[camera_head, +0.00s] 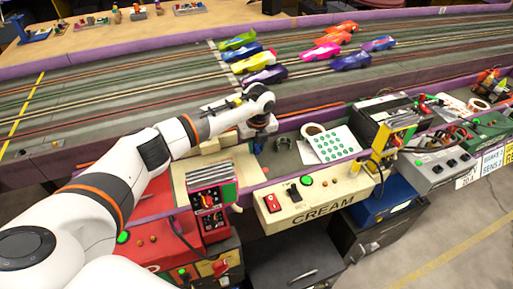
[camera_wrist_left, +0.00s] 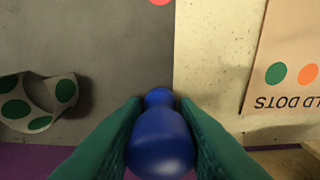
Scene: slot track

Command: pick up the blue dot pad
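A glossy blue thing with a rounded larger part and a smaller knob, which looks like the blue dot pad (camera_wrist_left: 160,142), lies between the green fingers of my left gripper (camera_wrist_left: 162,102) in the left wrist view. The fingers lie close along both its sides; whether they press on it I cannot tell. Small gaps show beside the smaller knob. My right gripper is not in view.
A white sheet with green dots (camera_head: 333,143) lies right of the gripper. A roll with green dots (camera_wrist_left: 38,102) and a card with coloured dots (camera_wrist_left: 286,60) flank the blue thing. A cream control box (camera_head: 315,195) stands in front. Toy cars (camera_head: 262,62) sit on the track behind.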

